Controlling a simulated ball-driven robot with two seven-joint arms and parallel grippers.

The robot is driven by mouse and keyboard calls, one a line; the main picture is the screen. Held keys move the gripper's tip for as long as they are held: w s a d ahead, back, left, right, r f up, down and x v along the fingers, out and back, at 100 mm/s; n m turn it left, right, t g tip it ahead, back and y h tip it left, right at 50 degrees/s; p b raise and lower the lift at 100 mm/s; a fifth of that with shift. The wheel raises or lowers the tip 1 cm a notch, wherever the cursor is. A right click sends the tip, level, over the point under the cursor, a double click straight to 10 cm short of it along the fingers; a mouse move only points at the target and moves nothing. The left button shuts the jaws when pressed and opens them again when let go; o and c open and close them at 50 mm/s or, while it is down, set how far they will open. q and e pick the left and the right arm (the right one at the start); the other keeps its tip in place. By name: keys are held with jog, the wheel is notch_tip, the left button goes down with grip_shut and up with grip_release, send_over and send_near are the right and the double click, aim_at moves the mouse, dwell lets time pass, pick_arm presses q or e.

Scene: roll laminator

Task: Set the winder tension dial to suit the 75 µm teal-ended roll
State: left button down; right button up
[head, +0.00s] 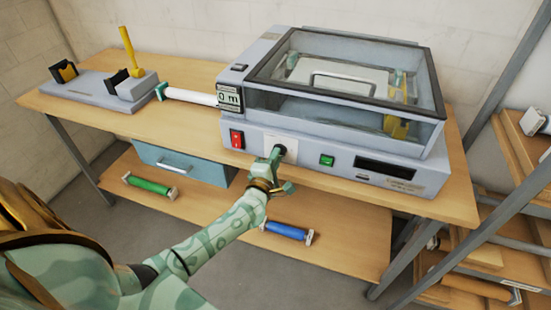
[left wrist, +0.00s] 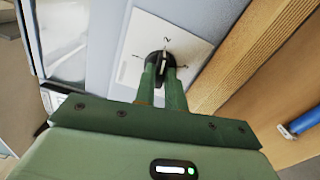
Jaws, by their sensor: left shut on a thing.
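The tension dial is a black knob (left wrist: 160,64) on a white plate (left wrist: 145,38) with small marks around it. The plate (head: 272,142) is on the laminator's front, between the red switch and green button. My left gripper (head: 276,160) is shut on the knob, one green finger on each side in the left wrist view (left wrist: 164,80). The knob's pale pointer line points roughly at the upper mark, which looks like a 2. A white roll with a teal end (head: 190,96) lies on the bench left of the laminator (head: 340,165). My right gripper is out of view.
A grey stand with black cradles and a yellow lever (head: 128,48) is at the bench's left. A green roll (head: 150,186) and a blue roll (head: 287,231) lie on the lower shelf. A metal rack (head: 480,215) stands close on the right.

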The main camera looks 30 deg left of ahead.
pick_arm(q)
jog(key=shift+f, duration=0.1)
jog(key=c, duration=1.5)
grip_release()
jog(key=shift+o, duration=0.2)
jog(key=shift+s, duration=0.1)
jog(key=p+v, duration=0.1)
jog(key=v, duration=1.5)
jog(key=shift+s+d, duration=0.1)
jog(key=shift+d, duration=0.05)
